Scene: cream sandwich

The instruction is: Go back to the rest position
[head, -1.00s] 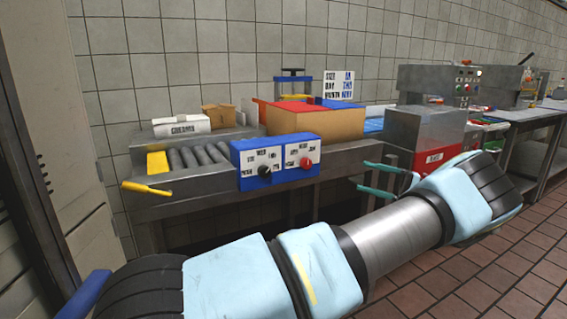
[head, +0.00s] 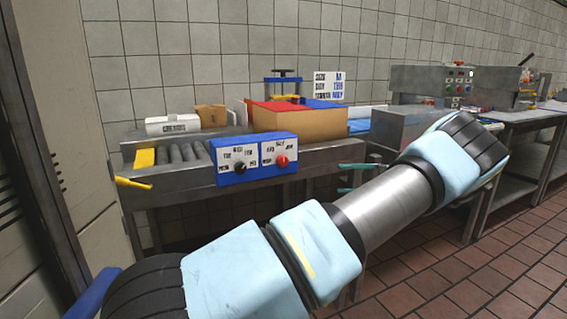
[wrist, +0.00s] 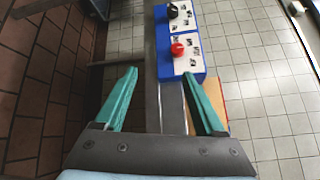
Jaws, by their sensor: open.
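My gripper (head: 353,178) is open and empty, with its teal fingers partly hidden behind my pale blue arm in the head view. In the wrist view my gripper (wrist: 158,74) shows both fingers spread apart with nothing between them. Beyond them is the blue control box with white panels (wrist: 182,42), a black knob and a red knob. In the head view the control box (head: 230,176) is on the front of the roller conveyor (head: 190,195), left of my gripper.
A cardboard box with red and blue flaps (head: 300,124) sits on the conveyor. A white labelled box (head: 172,125) and a small brown box (head: 210,116) stand behind the rollers. A grey metal machine (head: 398,128) is behind my arm. Tiled floor (head: 530,215) is open at right.

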